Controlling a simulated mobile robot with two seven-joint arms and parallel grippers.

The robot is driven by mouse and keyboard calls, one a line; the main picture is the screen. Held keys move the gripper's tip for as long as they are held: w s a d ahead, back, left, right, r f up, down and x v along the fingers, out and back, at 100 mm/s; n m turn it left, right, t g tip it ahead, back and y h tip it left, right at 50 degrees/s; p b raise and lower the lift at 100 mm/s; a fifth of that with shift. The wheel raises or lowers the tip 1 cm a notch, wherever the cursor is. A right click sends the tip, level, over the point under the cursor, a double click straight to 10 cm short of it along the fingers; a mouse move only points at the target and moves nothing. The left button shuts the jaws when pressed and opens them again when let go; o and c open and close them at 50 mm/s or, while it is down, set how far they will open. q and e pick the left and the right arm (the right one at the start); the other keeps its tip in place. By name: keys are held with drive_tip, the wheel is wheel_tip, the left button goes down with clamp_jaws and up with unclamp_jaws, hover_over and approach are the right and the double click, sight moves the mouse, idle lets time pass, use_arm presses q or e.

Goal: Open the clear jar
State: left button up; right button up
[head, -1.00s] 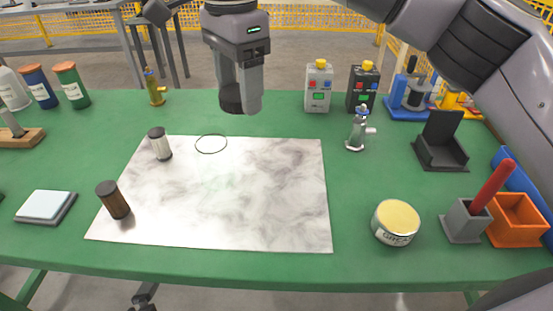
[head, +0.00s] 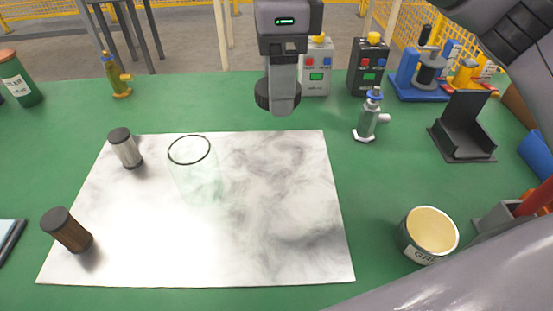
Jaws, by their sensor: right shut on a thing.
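The clear jar (head: 195,178) stands on the white marbled mat, left of the middle. It is see-through, with a thin dark ring around its open top and no lid on it. My right gripper (head: 279,99) is above the back edge of the mat, to the right of the jar and apart from it. It is shut on a dark round lid (head: 262,95), partly hidden by the fingers. My left gripper is not in view.
A small dark-capped jar (head: 125,149) and a brown one (head: 68,231) stand on the mat (head: 285,235). A labelled tin (head: 410,246), a small valve (head: 367,118) and a black holder (head: 465,143) are at the right. The mat's right half is clear.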

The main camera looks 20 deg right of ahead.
sight(277, 172)
wheel_tip(277, 172, down, 15)
drive_tip(key=shift+r+b, duration=0.1)
drive_tip(key=shift+b, duration=0.6)
drive_tip(key=shift+f, duration=0.25)
drive_tip(key=o, duration=1.2)
drive_tip(key=shift+r, duration=0.1)
